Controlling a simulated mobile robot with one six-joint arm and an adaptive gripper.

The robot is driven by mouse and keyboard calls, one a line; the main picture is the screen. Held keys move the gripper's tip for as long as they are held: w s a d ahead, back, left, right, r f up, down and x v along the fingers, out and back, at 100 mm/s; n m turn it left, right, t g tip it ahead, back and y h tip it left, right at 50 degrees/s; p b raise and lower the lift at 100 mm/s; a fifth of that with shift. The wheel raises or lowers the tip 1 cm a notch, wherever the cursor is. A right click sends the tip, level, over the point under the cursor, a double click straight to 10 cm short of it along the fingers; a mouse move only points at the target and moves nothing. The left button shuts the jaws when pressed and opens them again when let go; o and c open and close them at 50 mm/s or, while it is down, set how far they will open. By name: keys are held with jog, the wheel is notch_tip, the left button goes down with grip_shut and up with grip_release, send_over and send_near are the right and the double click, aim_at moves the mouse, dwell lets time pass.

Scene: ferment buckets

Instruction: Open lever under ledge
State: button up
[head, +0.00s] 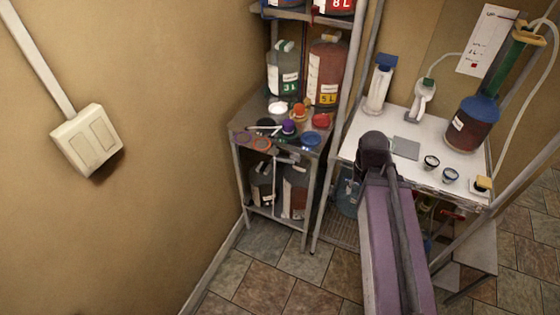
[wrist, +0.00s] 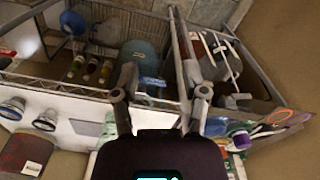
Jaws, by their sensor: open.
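My gripper (wrist: 163,84) shows in the wrist view with its two fingers spread apart and nothing between them. In the head view it is hidden, with my own arm in front. A small pale grey bar (head: 287,158), perhaps the lever, shows under the ledge of the left shelf (head: 240,172), above the lower bottles. In the wrist view, where the scene looks turned over, a pale crossed bar (wrist: 226,62) lies right of the gripper beside a dark red bottle (wrist: 198,68). I cannot tell for certain which part is the lever.
A white table (head: 395,165) stands right of the shelf, bearing a dark red jug (head: 471,124) and small cups (head: 431,162). A blue-green bottle (wrist: 140,57) stands beneath it, close to the fingers. Colored lids (head: 289,127) crowd the shelf top. Tiled floor in front is clear.

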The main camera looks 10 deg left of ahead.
jog(key=shift+a, duration=0.4)
jog(key=shift+o, duration=0.4)
jog(key=shift+a, duration=0.1)
jog(key=n+t+h+b, duration=0.6)
jog(key=n+t+b, duration=1.1)
jog(key=b, duration=2)
send_near(282, 161)
jog(key=s, duration=0.3)
jog(key=shift+s+a+r, duration=0.1)
jog(key=shift+a, duration=0.45)
jog(key=x, duration=1.4)
